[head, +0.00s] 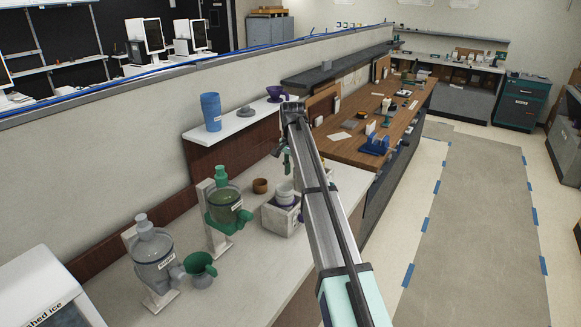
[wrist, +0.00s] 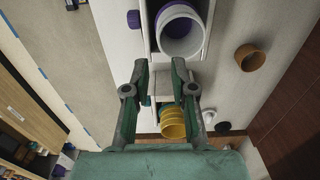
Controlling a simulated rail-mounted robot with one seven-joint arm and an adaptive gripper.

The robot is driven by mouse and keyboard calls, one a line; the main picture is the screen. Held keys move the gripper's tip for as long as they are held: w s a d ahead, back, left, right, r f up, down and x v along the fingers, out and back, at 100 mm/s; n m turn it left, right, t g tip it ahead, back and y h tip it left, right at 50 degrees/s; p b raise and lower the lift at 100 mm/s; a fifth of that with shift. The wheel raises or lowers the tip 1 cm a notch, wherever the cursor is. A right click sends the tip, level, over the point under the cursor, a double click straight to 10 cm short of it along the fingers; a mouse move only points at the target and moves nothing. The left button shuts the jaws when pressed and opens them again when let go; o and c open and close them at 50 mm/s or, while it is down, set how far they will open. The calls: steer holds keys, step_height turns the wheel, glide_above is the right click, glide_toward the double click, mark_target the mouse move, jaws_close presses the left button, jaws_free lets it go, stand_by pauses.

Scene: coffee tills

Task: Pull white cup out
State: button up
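The white cup (wrist: 182,32) lies at the top of the wrist view, its round mouth facing the camera, inside a pale box-like holder (wrist: 205,18). In the head view white cups (head: 285,193) stand in the same grey-white holder (head: 281,220) on the counter. My gripper (wrist: 158,66) has its two green fingers spread apart with nothing between the tips. The tips are just below the white cup's rim in the wrist view and look apart from it. In the head view my gripper (head: 286,158) is above the holder, partly hidden by my arm.
Yellow cups (wrist: 172,122) show between the finger bases in the wrist view. A brown cup (head: 260,185) stands left of the holder, and a green dispenser (head: 224,206) further left. A shelf (head: 238,124) runs along the wall.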

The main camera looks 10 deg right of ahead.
mark_target(291, 190)
steer(key=shift+a+r, duration=0.15)
steer(key=shift+a, duration=0.1)
step_height(291, 190, down, 8)
steer(key=b, duration=0.4)
jaws_close()
